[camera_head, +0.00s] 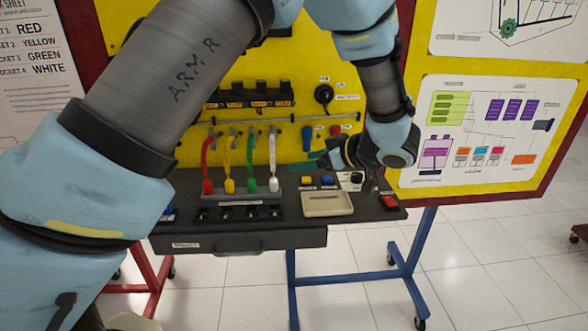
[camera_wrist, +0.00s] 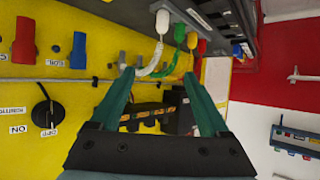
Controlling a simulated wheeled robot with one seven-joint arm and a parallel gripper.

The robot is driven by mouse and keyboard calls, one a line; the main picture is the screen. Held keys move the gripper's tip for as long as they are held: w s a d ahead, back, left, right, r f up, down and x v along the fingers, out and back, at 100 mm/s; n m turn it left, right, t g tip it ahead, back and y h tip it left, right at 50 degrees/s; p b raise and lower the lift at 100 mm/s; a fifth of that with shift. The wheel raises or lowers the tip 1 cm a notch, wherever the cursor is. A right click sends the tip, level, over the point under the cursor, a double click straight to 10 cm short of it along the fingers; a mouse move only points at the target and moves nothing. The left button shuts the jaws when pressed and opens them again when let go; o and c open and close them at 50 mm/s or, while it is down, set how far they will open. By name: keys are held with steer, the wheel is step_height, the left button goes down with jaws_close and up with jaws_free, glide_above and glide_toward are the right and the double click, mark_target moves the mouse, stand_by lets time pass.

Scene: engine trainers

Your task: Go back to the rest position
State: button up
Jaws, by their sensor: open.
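My gripper (camera_head: 318,163) is in front of the yellow panel (camera_head: 300,70), just above the right part of the dark shelf. My arm reaches across the head view and bends down to it. In the wrist view my gripper (camera_wrist: 160,90) has its two green fingers spread wide apart with nothing held between them. The white cable (camera_wrist: 150,65) and green cable (camera_wrist: 180,62) show beyond the fingertips, apart from them as far as I can tell.
Red, yellow, green and white cables (camera_head: 230,160) hang at the shelf's left. A beige tray (camera_head: 327,204), a red switch (camera_head: 389,202) and coloured buttons (camera_head: 317,181) sit on the right. Blue and red connectors (camera_wrist: 25,40) hang on the panel near a black rotary switch (camera_wrist: 45,105).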

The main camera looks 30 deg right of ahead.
steer(key=v, duration=0.3)
steer(key=shift+s+r+b, duration=0.1)
steer(key=shift+s+b, duration=0.1)
steer(key=shift+b, duration=0.1)
steer(key=w+a+r+h, duration=0.1)
steer(key=w+r+h, duration=0.1)
steer(key=w, duration=0.5)
steer(key=w+a+r+h, duration=0.1)
steer(key=w+a+h, duration=0.1)
steer(key=w, duration=0.4)
steer(key=w+a+r+m+g+h, duration=0.1)
steer(key=w+a+m+h, duration=0.2)
steer(key=w+a, duration=0.5)
steer(key=s+a+f+g+y, duration=0.1)
steer(key=s+a+f+g, duration=0.1)
steer(key=s+a, duration=0.4)
steer(key=s+a+f+m+g, duration=0.1)
steer(key=s+a+g, duration=0.3)
steer(key=a, duration=1)
steer(key=s+a+f+m+g+y, duration=0.1)
steer(key=s+a+f+g, duration=0.1)
steer(key=s+a, duration=0.6)
steer(key=a, duration=0.2)
steer(key=shift+a+f+g+y, duration=0.25)
steer(key=shift+f+g+y, duration=0.05)
steer(key=shift+f+g, duration=0.1)
